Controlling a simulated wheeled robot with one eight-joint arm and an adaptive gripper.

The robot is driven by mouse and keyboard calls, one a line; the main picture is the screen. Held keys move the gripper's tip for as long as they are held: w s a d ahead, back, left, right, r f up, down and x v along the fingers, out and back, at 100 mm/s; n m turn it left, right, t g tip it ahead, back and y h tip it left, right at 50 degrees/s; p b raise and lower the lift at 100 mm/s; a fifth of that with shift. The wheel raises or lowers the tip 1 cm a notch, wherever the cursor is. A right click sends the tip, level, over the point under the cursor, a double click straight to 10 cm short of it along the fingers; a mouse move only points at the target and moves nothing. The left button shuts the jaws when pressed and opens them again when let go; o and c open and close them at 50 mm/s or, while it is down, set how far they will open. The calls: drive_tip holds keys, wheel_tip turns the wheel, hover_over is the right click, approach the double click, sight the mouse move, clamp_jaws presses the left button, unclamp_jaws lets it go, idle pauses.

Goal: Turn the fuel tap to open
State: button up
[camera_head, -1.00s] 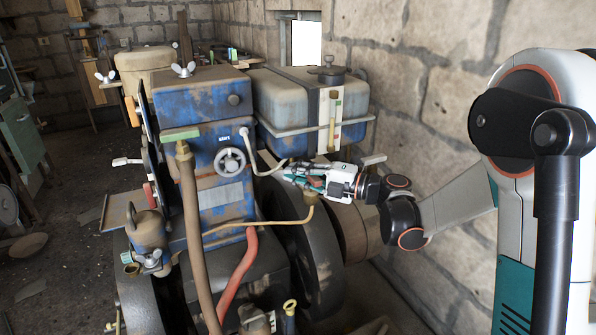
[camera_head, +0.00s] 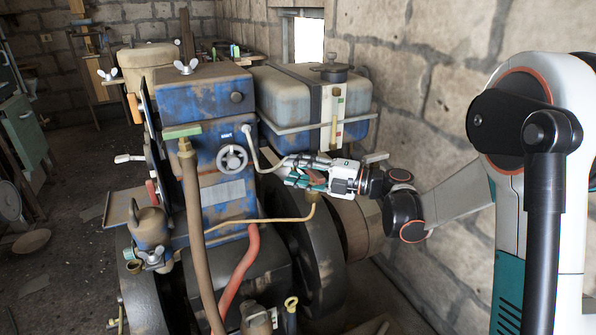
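The fuel tap (camera_head: 316,179) shows as a small red handle above a brass fitting, at the end of a thin brass fuel pipe (camera_head: 255,220) below the blue fuel tank (camera_head: 290,110). My gripper (camera_head: 303,175) reaches in from the right, with its teal-padded fingers pointing left. The fingers are right at the red handle and overlap it in the picture. I cannot tell whether they touch or grip it, as the area is small and partly covered by the fingers.
The blue engine block (camera_head: 205,120) with a round handwheel (camera_head: 232,158) stands left of my gripper. A dark flywheel (camera_head: 315,250) lies below the tap. A stone wall (camera_head: 450,110) runs close behind my arm. A grey pipe (camera_head: 255,155) curves near the fingertips.

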drive_tip(key=v, duration=1.2)
idle(0.4)
